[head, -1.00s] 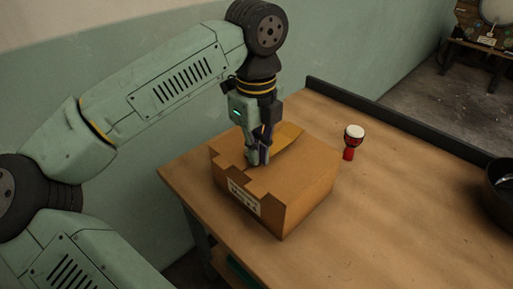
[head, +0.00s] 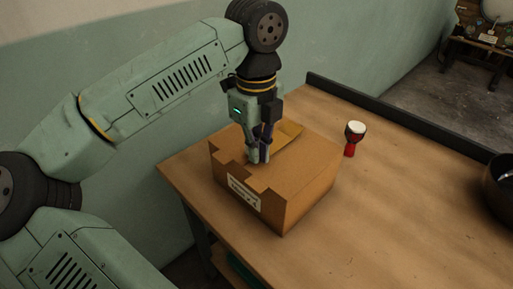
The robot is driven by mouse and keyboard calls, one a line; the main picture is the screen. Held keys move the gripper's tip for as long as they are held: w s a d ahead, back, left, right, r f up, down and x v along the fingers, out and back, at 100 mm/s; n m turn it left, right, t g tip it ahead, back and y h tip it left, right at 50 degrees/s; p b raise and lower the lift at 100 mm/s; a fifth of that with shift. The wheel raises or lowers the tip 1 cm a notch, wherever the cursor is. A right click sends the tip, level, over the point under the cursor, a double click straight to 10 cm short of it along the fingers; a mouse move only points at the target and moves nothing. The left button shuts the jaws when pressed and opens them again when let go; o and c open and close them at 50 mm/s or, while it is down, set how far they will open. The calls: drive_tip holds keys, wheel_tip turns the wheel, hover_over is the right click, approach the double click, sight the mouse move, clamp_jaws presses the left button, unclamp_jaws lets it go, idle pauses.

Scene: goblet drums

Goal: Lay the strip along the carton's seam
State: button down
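The brown cardboard carton (head: 312,196) stands on the wooden table, with a white label on its front left side and notched edges along its top. A yellowish-tan flat piece (head: 289,134) lies at the top's far side, its right end slightly raised; I cannot tell for sure whether it is the strip or a carton flap. My gripper (head: 258,157) points down at the carton's top, just in front of this piece. Its fingertips are close together at or just above the surface. I cannot tell whether anything is between them. The seam is not clearly visible.
A small red goblet drum (head: 354,138) with a white head stands to the right behind the carton. A dark raised ledge (head: 400,125) runs along the table's back.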

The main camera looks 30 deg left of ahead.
drive_tip(key=shift+f, duration=0.3)
drive_tip(key=c, duration=2.3)
unclamp_jaws()
drive_tip(key=o, duration=0.6)
drive_tip(key=shift+r, duration=0.1)
